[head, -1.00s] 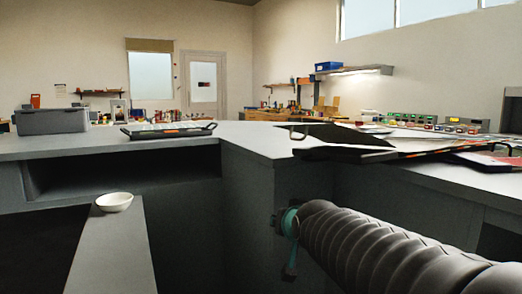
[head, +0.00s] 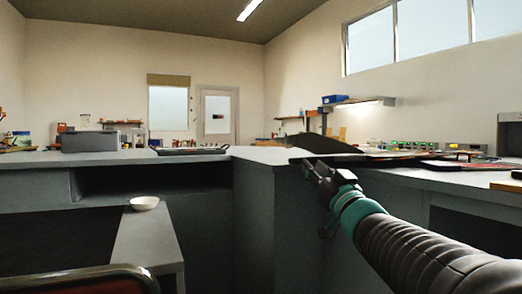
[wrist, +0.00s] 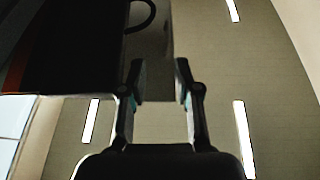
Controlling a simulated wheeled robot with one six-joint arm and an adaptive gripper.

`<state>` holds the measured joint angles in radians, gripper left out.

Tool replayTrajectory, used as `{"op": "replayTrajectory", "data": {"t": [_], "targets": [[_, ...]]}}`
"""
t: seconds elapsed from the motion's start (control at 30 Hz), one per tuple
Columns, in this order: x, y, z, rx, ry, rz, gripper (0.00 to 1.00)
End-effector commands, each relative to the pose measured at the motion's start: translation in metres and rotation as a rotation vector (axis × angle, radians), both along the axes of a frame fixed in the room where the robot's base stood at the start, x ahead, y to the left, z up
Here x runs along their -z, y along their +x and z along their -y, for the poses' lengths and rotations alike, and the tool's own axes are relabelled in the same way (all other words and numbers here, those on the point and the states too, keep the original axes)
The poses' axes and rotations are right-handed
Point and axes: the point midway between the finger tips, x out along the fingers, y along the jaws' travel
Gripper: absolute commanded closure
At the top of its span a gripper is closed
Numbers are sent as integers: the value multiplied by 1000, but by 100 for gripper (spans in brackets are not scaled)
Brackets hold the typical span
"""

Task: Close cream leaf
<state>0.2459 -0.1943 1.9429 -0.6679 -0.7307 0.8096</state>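A dark leaf (head: 325,143) stands tilted up above a flat dark board (head: 385,160) on the right counter. I see no cream face on it; only its dark side shows. My gripper (head: 318,172) is just in front of and below the leaf, by the counter's corner. In the wrist view a dark panel (wrist: 75,50) with a curved black loop handle (wrist: 145,18) hangs at the upper left. My gripper's two fingers (wrist: 159,78) are apart there, with a grey panel strip behind them. Contact with the leaf cannot be told.
A white bowl (head: 144,203) sits on a low ledge at left. A grey box (head: 90,141) and a dark tray (head: 190,151) stand on the left counter. A rounded red-brown edge (head: 75,280) is at lower left. Several small devices (head: 465,148) line the right counter.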

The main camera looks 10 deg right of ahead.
Motion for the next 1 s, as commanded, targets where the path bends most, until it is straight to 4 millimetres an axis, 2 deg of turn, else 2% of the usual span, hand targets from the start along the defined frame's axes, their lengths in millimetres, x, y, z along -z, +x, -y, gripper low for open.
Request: {"op": "replayTrajectory", "data": {"t": [0.03,0.2,0.6,0.8,1.0], "targets": [[-2,9,-8,-12,0,-2,68],[-14,38,-21,-22,1,-4,68],[-40,96,-32,-16,1,-3,68],[-45,108,-35,-15,1,-2,68],[-45,109,-35,-14,1,-3,68]]}}
